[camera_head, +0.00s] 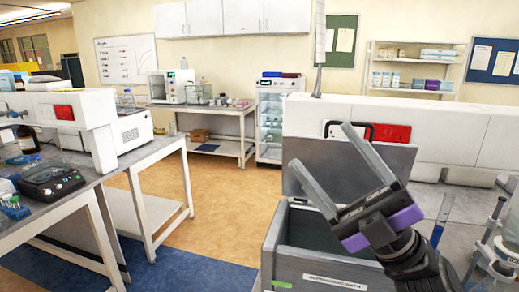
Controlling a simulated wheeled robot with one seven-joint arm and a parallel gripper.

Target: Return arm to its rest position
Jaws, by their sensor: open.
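My gripper (332,165) is at the lower right of the head view, with two grey flat fingers spread apart and a purple band at its base. Nothing shows between the fingers. It is raised in front of a grey open-topped box (325,272) with a label on its front, and its fingers overlap the box's upright lid (345,178). My wrist hides the right part of the box. No contact with the box can be made out.
A bench (75,190) on the left holds a dark scale (52,180) and glassware. A back table (232,128) and a glass-door fridge (270,128) stand beyond clear floor (208,195).

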